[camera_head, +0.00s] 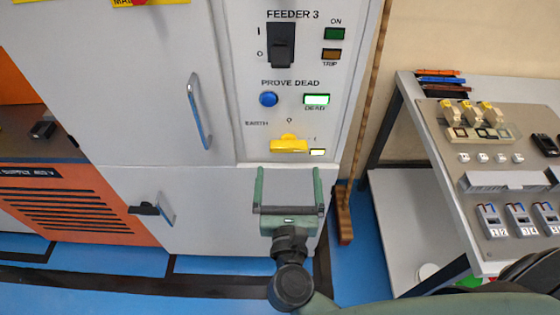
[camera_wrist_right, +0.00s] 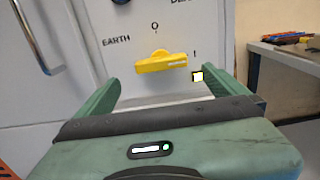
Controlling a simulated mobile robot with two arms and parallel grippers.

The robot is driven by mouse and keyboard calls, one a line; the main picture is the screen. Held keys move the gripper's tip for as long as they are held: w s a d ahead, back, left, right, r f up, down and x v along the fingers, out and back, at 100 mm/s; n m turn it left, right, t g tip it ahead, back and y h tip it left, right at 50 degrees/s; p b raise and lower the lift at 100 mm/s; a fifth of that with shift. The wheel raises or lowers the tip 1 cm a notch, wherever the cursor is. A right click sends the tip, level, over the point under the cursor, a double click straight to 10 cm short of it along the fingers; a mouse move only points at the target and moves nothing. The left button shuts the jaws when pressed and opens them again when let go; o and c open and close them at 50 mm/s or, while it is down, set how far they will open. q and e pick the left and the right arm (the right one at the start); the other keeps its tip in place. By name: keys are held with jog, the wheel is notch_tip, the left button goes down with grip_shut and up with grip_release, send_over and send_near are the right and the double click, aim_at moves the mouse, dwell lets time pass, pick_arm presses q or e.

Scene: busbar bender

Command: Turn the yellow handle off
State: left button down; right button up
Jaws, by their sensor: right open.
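The yellow handle (camera_head: 289,144) is a rotary knob low on the FEEDER 3 panel (camera_head: 350,60), between the labels EARTH, O and I. Its bar lies about horizontal, with a pale mark on its right end towards the I label. It also shows in the right wrist view (camera_wrist_right: 162,62). A small lit indicator (camera_head: 317,152) is at its lower right. My right gripper (camera_head: 289,172) is open and empty, just below and in front of the handle, its two green fingers pointing at the panel. In the right wrist view the handle appears between the fingertips, apart from them. My left gripper is not in view.
Above the handle are a blue button (camera_head: 268,99), a lit green DEAD lamp (camera_head: 316,99) and a black switch (camera_head: 281,45). A metal door handle (camera_head: 199,110) stands out at the left. A broom (camera_head: 344,215) and a bench (camera_head: 456,215) stand at the right.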

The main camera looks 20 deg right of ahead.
aim_at(289, 151)
jog(key=p+x, duration=0.1)
jog(key=x, duration=0.5)
jog(key=shift+w+d+p, duration=0.15)
jog(key=shift+w+p, duration=0.15)
jog(key=shift+p, duration=0.05)
jog(key=shift+w+d, duration=0.15)
jog(key=shift+w, duration=0.3)
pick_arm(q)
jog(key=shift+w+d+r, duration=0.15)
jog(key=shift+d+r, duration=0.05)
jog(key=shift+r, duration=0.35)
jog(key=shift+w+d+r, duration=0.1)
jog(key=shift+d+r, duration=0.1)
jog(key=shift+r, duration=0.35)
pick_arm(e)
jog(key=shift+c, duration=0.3)
jog(key=c, duration=1.2)
jog(key=shift+c, duration=0.2)
